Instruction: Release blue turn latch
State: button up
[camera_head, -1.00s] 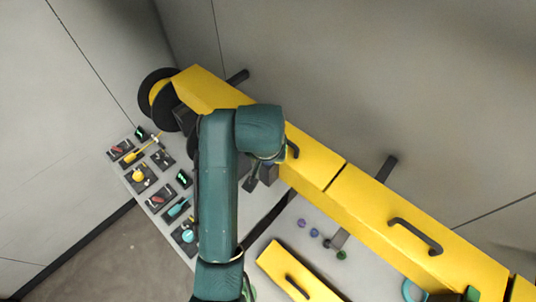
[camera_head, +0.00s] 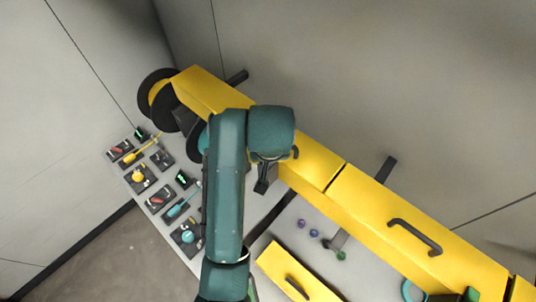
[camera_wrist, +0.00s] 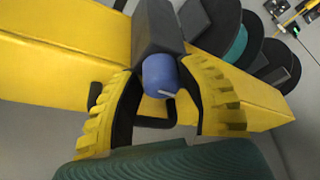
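The blue turn latch (camera_wrist: 160,76) shows in the wrist view as a round blue knob with a small pale mark, against a dark grey block (camera_wrist: 158,28) on the yellow housing (camera_wrist: 60,50). My gripper (camera_wrist: 162,72) has its two yellow ribbed fingers spread, one on each side of the knob. Narrow gaps seem to stay between the fingertips and the knob; I cannot tell whether either touches. In the head view my gripper (camera_head: 263,187) is a small dark shape below the arm's end, by the housing's front edge. The latch is hidden there.
A dark handle (camera_wrist: 150,122) lies behind my fingers on the housing. Dark reels (camera_wrist: 225,30) stand to the right in the wrist view. In the head view, a tool board (camera_head: 160,185) lies left of my arm, and a yellow panel with a handle (camera_head: 285,270) lies at the lower middle.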

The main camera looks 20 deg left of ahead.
jog(key=shift+o, duration=0.9)
jog(key=shift+s+f, duration=0.1)
jog(key=v, duration=1.2)
